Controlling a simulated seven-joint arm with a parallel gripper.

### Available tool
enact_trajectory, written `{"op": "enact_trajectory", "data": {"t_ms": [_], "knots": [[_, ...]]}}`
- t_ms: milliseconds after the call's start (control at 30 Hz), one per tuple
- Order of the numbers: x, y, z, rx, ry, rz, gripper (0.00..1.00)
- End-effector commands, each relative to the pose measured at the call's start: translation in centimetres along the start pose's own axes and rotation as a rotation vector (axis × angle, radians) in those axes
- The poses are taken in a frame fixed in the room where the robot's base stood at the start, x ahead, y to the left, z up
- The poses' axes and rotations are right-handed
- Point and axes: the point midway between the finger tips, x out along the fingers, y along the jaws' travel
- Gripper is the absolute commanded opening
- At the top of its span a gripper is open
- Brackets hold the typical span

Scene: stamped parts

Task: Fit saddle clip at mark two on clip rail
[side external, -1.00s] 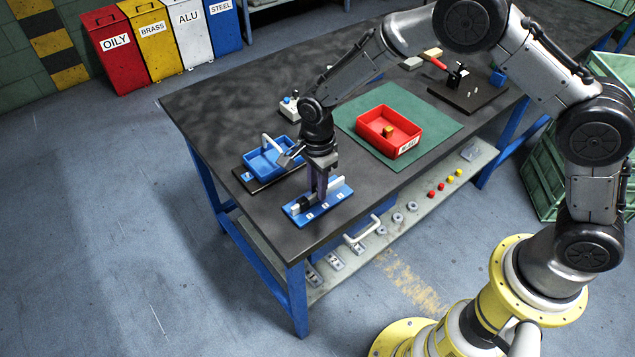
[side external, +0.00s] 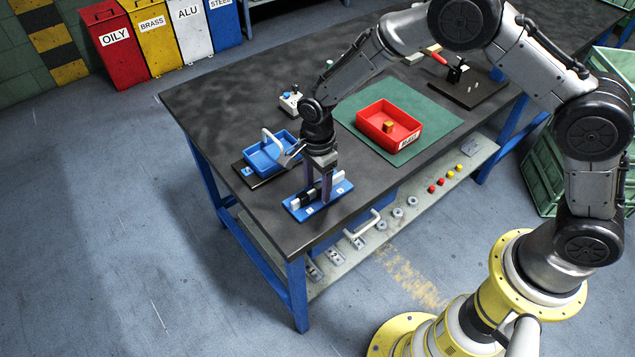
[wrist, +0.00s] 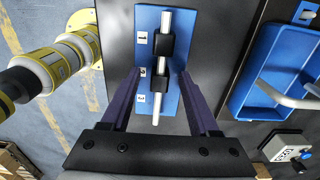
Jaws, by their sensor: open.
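The clip rail is a pale rod on a blue plate (wrist: 145,20) with white number labels one to three. Two black clips sit around the rod in the wrist view: one beside mark one (wrist: 161,46), and the saddle clip (wrist: 157,81) beside mark two. My gripper (wrist: 158,76) is open, its purple fingers on either side of the clip at mark two with gaps between. In the side view my gripper (side external: 326,184) is low over the blue rail plate (side external: 294,208), and its fingers partly hide the rail. Whether the clip is fully seated I cannot tell.
A blue tray (side external: 262,160) with a white handle stands behind the rail, with a small control box (side external: 290,101) beyond it. A red bin (side external: 372,113) holding a brass-coloured block stands on a green mat (side external: 440,127). The front left of the bench is clear.

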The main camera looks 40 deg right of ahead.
Motion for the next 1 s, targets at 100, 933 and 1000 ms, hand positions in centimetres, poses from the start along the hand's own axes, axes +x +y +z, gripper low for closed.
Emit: {"op": "enact_trajectory", "data": {"t_ms": [100, 933, 1000], "knots": [[-0.4, 0.0, 0.0, 0.000, 0.000, -0.001, 0.62], [-13.6, 0.0, 0.0, 0.000, 0.000, -0.001, 0.62], [-13.8, 0.0, 0.0, 0.000, 0.000, 0.000, 0.62]]}}
